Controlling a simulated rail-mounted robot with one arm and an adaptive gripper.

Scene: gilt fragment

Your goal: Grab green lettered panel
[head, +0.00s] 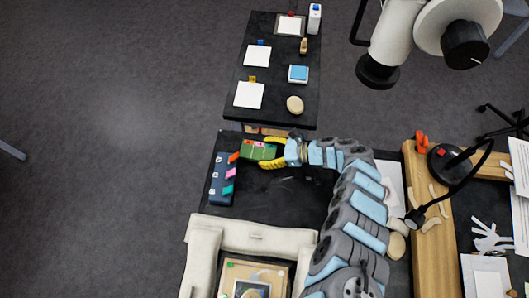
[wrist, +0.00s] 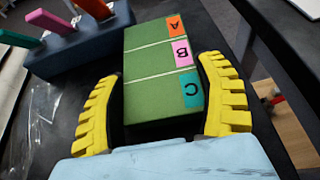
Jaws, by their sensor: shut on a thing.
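The green lettered panel (head: 256,150) is a green block with two pale lines across it. In the wrist view the green panel (wrist: 152,82) carries an orange A, a pink B and a teal C tab along its right side. My gripper (wrist: 160,72) has its two yellow fingers on either side of the panel and is shut on it. In the head view my gripper (head: 262,155) reaches in from the right over the black table. The panel's underside is hidden, so I cannot tell whether it touches the table.
A dark blue block (head: 222,182) with orange, pink and teal tabs stands left of the panel, close by; it also shows in the wrist view (wrist: 80,45). A second black table (head: 275,85) with white cards lies beyond. A cream padded frame (head: 250,236) is at the near side.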

